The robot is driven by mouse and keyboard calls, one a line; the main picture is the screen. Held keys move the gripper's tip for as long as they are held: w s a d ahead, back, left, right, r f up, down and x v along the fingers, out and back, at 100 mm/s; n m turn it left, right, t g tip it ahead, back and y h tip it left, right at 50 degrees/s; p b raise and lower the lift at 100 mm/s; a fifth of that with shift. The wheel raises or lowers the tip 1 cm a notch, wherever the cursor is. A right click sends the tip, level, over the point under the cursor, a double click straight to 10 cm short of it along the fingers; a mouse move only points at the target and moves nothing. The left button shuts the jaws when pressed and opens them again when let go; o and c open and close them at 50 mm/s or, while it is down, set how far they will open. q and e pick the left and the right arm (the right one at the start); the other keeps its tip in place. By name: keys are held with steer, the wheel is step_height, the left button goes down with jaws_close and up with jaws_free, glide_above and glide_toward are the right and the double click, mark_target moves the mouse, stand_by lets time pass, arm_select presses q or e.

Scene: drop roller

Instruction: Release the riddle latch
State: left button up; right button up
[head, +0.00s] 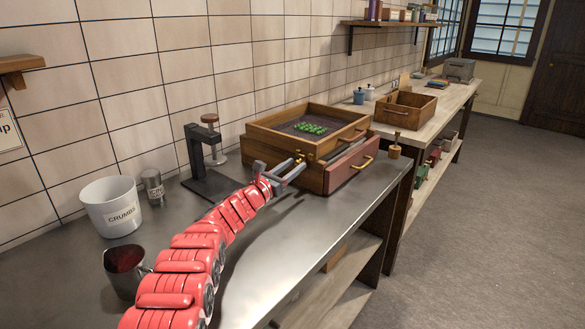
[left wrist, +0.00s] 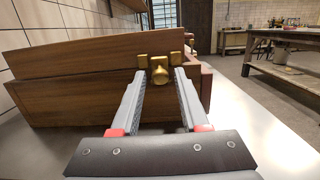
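The riddle (head: 345,124) is a wooden tray with a dark mesh floor, and bright green pellets (head: 311,128) lie in it. It sits on a wooden box (head: 318,178) with a reddish drawer front (head: 352,166). In the left wrist view the brass latch (left wrist: 160,72) is on the box's side wall, near its right end. My left gripper (head: 297,170) is open beside that wall. In the left wrist view its two fingers (left wrist: 160,84) point at the latch, one on each side of the knob. I cannot tell whether they touch it. My right gripper is out of view.
A black stand press (head: 196,155) is left of the box. A white CRUMBS bucket (head: 111,207), a metal tin (head: 153,186) and a dark red-lined cup (head: 124,270) stand farther left. An open wooden crate (head: 405,110) and a small wooden pot (head: 395,151) are to the right.

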arm_select(q)
steer(key=shift+o, duration=0.5)
